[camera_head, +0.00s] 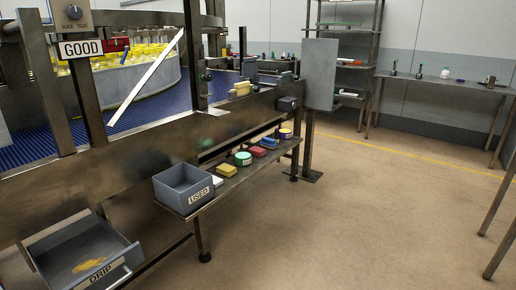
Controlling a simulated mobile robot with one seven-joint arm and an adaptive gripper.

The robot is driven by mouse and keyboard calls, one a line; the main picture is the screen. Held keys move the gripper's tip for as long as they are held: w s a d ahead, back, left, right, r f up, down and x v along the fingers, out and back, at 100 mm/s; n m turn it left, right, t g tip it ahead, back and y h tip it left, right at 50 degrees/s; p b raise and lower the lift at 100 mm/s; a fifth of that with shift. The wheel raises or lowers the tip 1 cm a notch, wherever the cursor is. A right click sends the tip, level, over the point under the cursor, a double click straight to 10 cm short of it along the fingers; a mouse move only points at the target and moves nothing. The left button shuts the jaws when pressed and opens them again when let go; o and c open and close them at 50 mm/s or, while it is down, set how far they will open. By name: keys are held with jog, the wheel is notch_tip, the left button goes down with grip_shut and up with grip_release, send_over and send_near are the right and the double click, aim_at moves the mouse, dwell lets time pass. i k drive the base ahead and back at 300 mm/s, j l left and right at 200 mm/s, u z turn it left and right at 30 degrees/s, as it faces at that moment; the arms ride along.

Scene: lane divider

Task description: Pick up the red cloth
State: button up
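A small flat red piece (257,152), which may be the red cloth, lies on the low metal shelf (225,186) beside the conveyor frame. It lies between a round green-and-white tub (243,159) and a blue piece (269,143). It is too small here to tell whether it is folded fabric or a pad. Another red thing (116,45) sits up beside the GOOD sign; I cannot tell what it is. My gripper is not in view.
On the shelf are a grey bin marked USED (196,197), a yellow piece (227,170) and a yellow-and-purple round tub (285,134). An open tray marked DRIP (110,276) juts out at lower left. A post (307,145) stands at the shelf's far end. Open floor (360,220) lies to the right.

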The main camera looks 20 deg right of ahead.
aim_at(256, 150)
jog(key=i+l, duration=0.3)
jog(key=l, duration=0.15)
jog(key=i+l+u, duration=0.1)
jog(key=i+l, duration=0.2)
jog(key=l, duration=0.2)
jog(key=i+l, duration=0.25)
jog(key=l, duration=0.2)
jog(key=i+l+u, duration=0.1)
jog(key=i+l, duration=0.15)
jog(key=l, duration=0.25)
jog(key=i+l, duration=0.3)
jog(key=l, duration=0.2)
jog(key=i+l+u, duration=0.1)
jog(key=i+l, duration=0.15)
jog(key=l, duration=0.25)
jog(key=i+l, duration=0.2)
jog(key=l, duration=0.35)
jog(key=i+l+u, duration=0.1)
jog(key=i+l, duration=0.15)
jog(key=l, duration=0.25)
